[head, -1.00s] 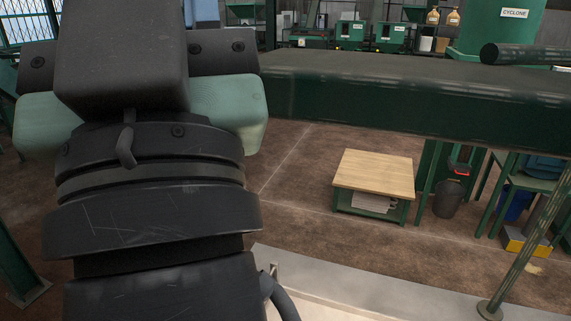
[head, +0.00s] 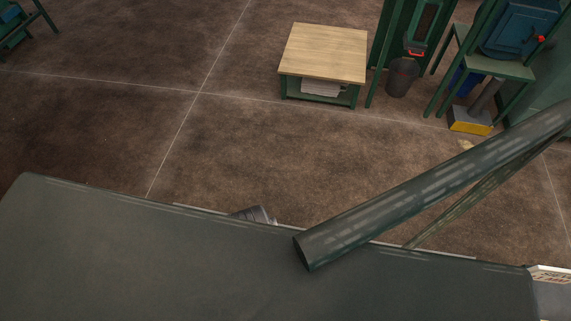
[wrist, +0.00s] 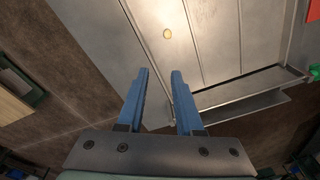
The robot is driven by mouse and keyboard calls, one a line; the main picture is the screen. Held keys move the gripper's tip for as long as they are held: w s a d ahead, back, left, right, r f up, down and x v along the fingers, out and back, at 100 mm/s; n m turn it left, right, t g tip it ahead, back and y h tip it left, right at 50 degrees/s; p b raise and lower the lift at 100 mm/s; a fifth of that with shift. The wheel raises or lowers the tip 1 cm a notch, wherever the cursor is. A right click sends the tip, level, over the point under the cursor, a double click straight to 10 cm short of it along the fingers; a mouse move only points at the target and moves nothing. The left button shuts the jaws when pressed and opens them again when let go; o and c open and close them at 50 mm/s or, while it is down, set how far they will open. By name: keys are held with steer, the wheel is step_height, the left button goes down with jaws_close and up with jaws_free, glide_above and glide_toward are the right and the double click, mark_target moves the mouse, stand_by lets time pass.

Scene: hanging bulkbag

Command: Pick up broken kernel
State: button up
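A small pale yellow kernel (wrist: 167,34) lies on a grey metal panel surface (wrist: 215,45) near the top of the wrist view. My gripper (wrist: 160,75) shows its two blue fingers apart, with nothing between them. The kernel is beyond the fingertips, slightly right of the middle of the gap, and not touched. Neither the kernel nor my gripper can be made out in the head view.
The metal surface has raised seams and a ledge (wrist: 240,105) at its near edge. A red item (wrist: 311,10) and a green item (wrist: 315,73) are at the right. In the head view, a dark green beam (head: 150,260), a slanted pipe (head: 430,185) and a wooden-topped table (head: 325,52) show.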

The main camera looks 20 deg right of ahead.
steer(key=shift+g, duration=0.5)
steer(key=f, duration=0.2)
steer(key=s+f, duration=0.1)
steer(key=f, duration=0.1)
steer(key=s+f, duration=0.1)
steer(key=f, duration=0.2)
steer(key=shift+s+a+f+p, duration=0.1)
steer(key=shift+s+p, duration=0.15)
steer(key=shift+p, duration=0.15)
steer(key=shift+w+a+f+p, duration=0.1)
steer(key=shift+a+f+p, duration=0.1)
steer(key=shift+f, duration=0.85)
steer(key=shift+s+a+f+p, duration=0.1)
steer(key=shift+f+p, duration=0.1)
steer(key=shift+f, duration=0.9)
steer(key=shift+w+a+f+p, duration=0.1)
steer(key=shift+f+p, duration=0.1)
steer(key=shift+f, duration=0.85)
jaws_close()
